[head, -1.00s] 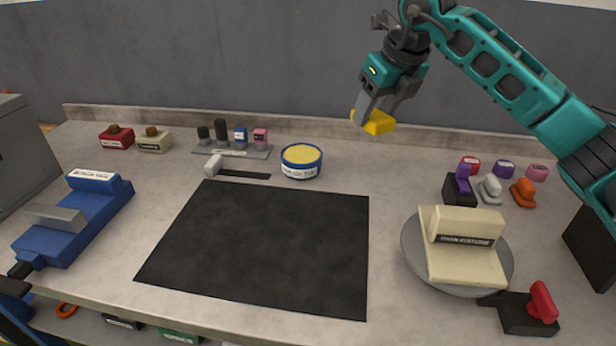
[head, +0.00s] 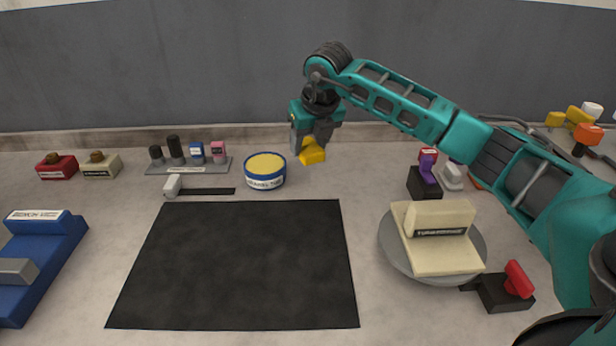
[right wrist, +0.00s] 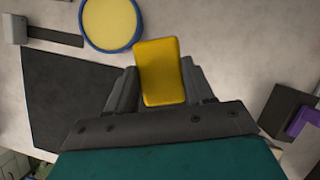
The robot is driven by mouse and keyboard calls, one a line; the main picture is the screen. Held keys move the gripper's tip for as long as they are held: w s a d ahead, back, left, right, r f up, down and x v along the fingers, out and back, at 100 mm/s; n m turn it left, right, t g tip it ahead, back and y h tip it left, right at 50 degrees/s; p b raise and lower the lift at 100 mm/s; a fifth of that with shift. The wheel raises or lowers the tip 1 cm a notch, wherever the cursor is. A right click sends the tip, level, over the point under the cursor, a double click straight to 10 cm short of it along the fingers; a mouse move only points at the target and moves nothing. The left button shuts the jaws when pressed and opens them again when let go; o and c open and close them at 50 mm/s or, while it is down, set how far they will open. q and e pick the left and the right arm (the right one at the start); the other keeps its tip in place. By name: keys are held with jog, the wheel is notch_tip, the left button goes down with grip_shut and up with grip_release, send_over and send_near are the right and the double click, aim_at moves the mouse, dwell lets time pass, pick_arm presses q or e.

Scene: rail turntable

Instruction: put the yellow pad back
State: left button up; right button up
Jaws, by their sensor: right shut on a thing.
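The yellow pad (head: 312,152) is held in my right gripper (head: 307,148), above the back of the bench, to the right of the round tub. In the right wrist view the pad (right wrist: 160,72) sits between the two fingers, and the right gripper (right wrist: 161,88) is shut on it. I cannot tell its exact height above the bench. A round tub (head: 265,182) with a blue rim, yellow top and white label stands behind the black mat. The tub also shows in the right wrist view (right wrist: 110,22). My left gripper is not in view.
A black mat (head: 235,265) lies clear in mid-bench. A cream fixture (head: 440,250) stands on a grey round plate (head: 392,250) at right. A blue vise (head: 30,260) is at left. A rack (head: 190,167) holds several small items. Purple-topped block (head: 427,178) stands back right.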

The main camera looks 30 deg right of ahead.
aim_at(315, 154)
notch_tip(315, 154, down, 9)
jog(key=shift+r, duration=0.1)
dwell(0.3)
jog(key=shift+f+b, duration=0.35)
jog(key=shift+f, duration=0.1)
jog(key=o, duration=0.9)
jog(key=shift+o, duration=0.2)
jog(key=shift+r, duration=0.3)
jog(key=v, duration=1.2)
jog(key=shift+a+r, duration=0.1)
jog(key=shift+r, duration=0.05)
